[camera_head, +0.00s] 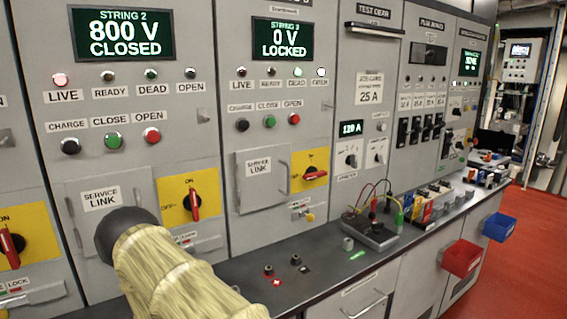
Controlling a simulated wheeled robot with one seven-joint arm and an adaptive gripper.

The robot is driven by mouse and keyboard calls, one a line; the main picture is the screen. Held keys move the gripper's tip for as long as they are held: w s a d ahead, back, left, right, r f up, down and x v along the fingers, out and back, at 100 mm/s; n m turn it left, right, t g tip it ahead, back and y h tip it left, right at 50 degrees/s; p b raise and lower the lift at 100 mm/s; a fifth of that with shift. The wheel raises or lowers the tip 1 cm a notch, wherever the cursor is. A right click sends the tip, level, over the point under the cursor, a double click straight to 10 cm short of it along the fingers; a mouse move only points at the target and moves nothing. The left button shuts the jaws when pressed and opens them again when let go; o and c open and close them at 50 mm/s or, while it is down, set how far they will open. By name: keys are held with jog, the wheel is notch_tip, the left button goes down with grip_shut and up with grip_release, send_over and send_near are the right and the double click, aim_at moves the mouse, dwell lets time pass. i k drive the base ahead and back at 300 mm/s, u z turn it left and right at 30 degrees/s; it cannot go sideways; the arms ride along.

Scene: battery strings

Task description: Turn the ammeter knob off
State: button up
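The test-gear panel (368,110) stands right of centre. A small lit display (351,128) on it reads about 120 A. Below it is a left knob (351,156) on a white plate, with a small label under it that seems to read ammeter. A similar right knob (378,153) sits beside it. The pointer directions are too small to read surely. My arm, in a pale yellow sleeve with a dark rounded joint, reaches in at lower left, well apart from these knobs. My gripper's fingers do not show.
A dark bench (322,268) runs below the panels with terminals and a wired test box (371,232). Red (461,257) and blue (499,227) bins hang on its front. String cabinets with yellow-plated rotary switches (188,197) fill the left. Red floor (505,275) is clear at right.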

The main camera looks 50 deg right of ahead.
aim_at(352, 161)
jog(key=u, duration=0.2)
jog(key=k, duration=1)
jog(key=z, duration=1.45)
jog(key=i, duration=0.45)
jog(key=z, duration=0.1)
